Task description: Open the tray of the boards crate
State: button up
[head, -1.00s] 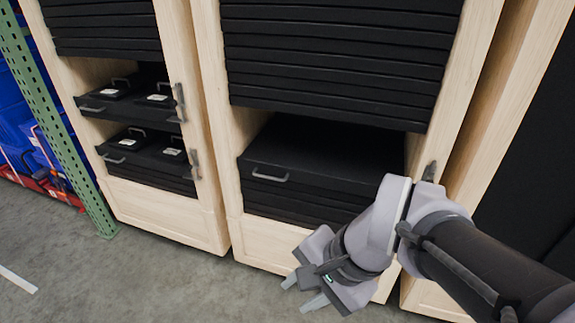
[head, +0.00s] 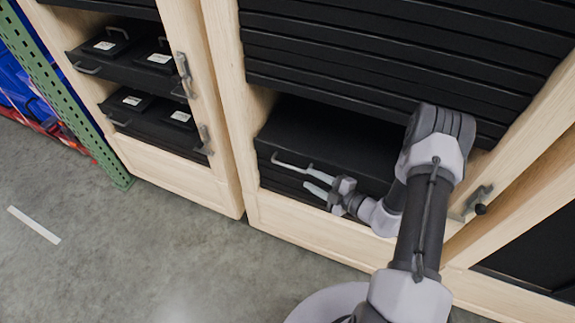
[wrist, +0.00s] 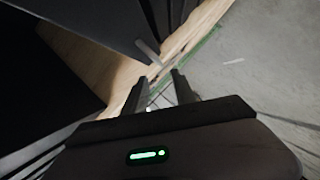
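In the head view a wide black tray (head: 335,145) sits in the low opening of the right wooden cabinet. Its pale bar handle (head: 289,162) is on the front face. No label shows, so I cannot tell by marking that it is the boards crate. My gripper (head: 306,178) is open at the tray front, its fingertips just below and right of the handle. In the wrist view my gripper (wrist: 158,84) has its two fingers apart with nothing between them. The grey handle (wrist: 147,50) sticks out just beyond the fingertips, apparently not gripped.
Black slats (head: 400,60) hang above the tray. A metal latch (head: 478,200) is on the right post. The left cabinet holds black trays with small lidded boxes (head: 108,42). A green rack post (head: 75,110) stands at far left.

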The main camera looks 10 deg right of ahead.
aim_at(289, 166)
jog(key=b+x, duration=0.2)
jog(key=x, duration=0.9)
jog(key=shift+d, duration=0.1)
jog(key=shift+c, duration=0.2)
grip_shut()
dwell(0.7)
